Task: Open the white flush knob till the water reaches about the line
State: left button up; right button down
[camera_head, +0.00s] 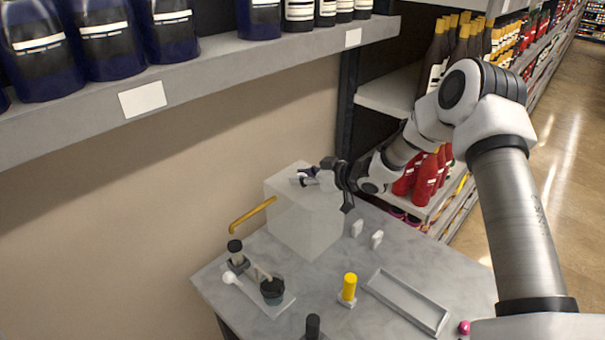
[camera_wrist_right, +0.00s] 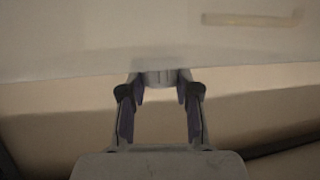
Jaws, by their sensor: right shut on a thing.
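A pale, translucent box-shaped tank (camera_head: 305,222) stands at the back of the grey table. My right gripper (camera_head: 318,175) reaches in from the right, at the tank's top. In the right wrist view, the fingers of my right gripper (camera_wrist_right: 160,92) are on either side of a small pale ribbed knob (camera_wrist_right: 160,77) at the edge of a white surface. It is shut on this knob, taken as the white flush knob. The head view shows the knob poorly behind the fingers. I cannot make out a water level or a line. My left gripper is not in view.
A yellow bent pipe (camera_head: 252,214) sticks out left of the tank. A yellow-capped piece (camera_head: 349,288), a grey tray (camera_head: 407,302), small white pieces (camera_head: 377,239) and a dark-topped jar (camera_head: 272,291) stand on the table (camera_head: 325,262). A shelf (camera_head: 200,75) with bottles hangs above.

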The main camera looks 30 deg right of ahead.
jog(key=shift+r, duration=0.1)
jog(key=c, duration=0.8)
grip_release()
jog(key=shift+w, duration=0.1)
jog(key=v, duration=1.2)
jog(key=shift+a, duration=0.1)
